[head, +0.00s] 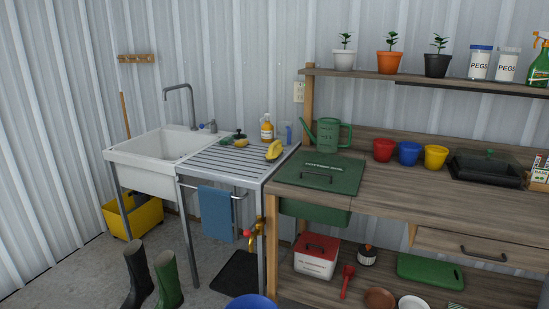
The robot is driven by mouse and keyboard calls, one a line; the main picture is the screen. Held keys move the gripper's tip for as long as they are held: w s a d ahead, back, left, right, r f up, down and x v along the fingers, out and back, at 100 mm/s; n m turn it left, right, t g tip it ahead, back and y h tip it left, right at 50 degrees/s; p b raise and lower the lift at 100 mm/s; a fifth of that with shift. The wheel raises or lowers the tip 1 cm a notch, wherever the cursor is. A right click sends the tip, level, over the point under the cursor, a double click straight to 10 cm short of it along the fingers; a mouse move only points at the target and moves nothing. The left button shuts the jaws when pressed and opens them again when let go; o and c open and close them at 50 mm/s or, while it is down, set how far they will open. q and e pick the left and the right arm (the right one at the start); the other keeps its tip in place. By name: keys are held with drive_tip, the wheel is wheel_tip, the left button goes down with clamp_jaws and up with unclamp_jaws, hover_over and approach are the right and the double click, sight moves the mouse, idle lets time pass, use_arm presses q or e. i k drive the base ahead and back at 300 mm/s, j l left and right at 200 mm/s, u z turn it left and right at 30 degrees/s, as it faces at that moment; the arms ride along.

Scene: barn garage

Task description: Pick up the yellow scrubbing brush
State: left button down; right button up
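A yellow object that looks like the scrubbing brush (274,150) lies at the right end of the slatted draining board (222,163), beside the sink. It is in the open, with nothing on top of it. It is too small to make out its bristles. Neither of my grippers is in the head view.
An amber bottle (266,128) and a small blue item (288,134) stand behind the brush. A small yellow piece (241,142) lies to its left. The sink (150,160) is further left. The potting bench (400,190) with a watering can (327,134) stands right.

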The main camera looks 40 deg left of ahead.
sight(274, 150)
drive_tip(key=i+j, duration=0.25)
drive_tip(key=i, duration=0.15)
drive_tip(key=i+j+u, duration=0.1)
drive_tip(key=i, duration=0.3)
drive_tip(key=i+j+u, duration=0.1)
drive_tip(key=i+j, duration=0.4)
drive_tip(key=i, duration=0.3)
